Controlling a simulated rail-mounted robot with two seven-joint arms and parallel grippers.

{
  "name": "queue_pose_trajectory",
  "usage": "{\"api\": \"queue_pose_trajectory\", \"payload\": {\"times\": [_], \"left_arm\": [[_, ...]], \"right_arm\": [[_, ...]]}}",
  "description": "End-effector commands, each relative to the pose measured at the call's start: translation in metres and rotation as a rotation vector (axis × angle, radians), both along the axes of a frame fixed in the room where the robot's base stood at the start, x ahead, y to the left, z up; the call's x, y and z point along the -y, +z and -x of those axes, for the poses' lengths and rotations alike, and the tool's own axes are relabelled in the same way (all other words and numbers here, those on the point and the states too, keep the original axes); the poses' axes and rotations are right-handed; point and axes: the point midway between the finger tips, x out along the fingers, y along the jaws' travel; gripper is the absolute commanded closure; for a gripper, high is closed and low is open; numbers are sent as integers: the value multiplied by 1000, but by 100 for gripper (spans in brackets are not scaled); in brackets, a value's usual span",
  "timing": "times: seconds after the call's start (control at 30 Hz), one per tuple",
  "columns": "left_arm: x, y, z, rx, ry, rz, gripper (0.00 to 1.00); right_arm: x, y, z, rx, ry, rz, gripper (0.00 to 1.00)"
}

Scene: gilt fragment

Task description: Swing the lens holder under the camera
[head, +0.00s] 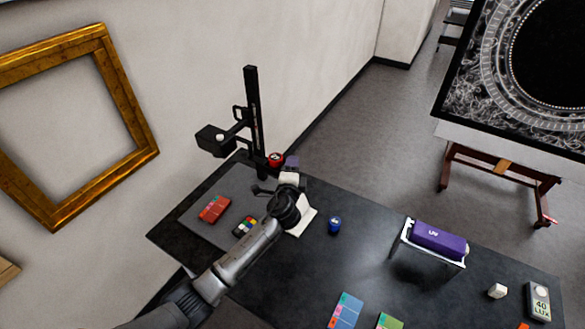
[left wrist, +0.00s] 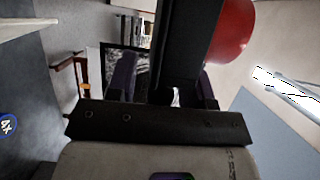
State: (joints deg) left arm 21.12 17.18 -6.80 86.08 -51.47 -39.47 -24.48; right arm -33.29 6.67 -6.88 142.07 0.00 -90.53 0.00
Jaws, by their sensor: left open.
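The camera (head: 213,140) is a black box on a bracket of a tall black post (head: 252,115) at the table's back left. A round red piece with a pale label (head: 275,159), apparently the lens in its holder, sits low beside the post. My left gripper (head: 290,164) is open just right of it. In the left wrist view, a black bar (left wrist: 187,45) stands in front of the open left gripper (left wrist: 165,92), with the red piece (left wrist: 232,30) to its right. I cannot tell whether the bar is between the fingers or touching. My right gripper is not in view.
A purple UV lamp (head: 438,240) rests on a stand to the right. A gilt frame (head: 140,125) hangs at left.

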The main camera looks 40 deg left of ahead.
Motion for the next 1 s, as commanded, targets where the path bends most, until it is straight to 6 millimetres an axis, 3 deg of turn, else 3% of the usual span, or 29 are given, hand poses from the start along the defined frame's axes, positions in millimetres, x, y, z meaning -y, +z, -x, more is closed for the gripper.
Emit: {"api": "queue_pose_trajectory", "payload": {"times": [0.3,0.8,1.0], "left_arm": [[-1,0,-1,0,0,0,53],[-1,0,-1,0,0,0,100],[-1,0,-1,0,0,0,100]], "right_arm": [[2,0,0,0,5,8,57],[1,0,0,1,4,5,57],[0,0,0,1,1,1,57]]}}
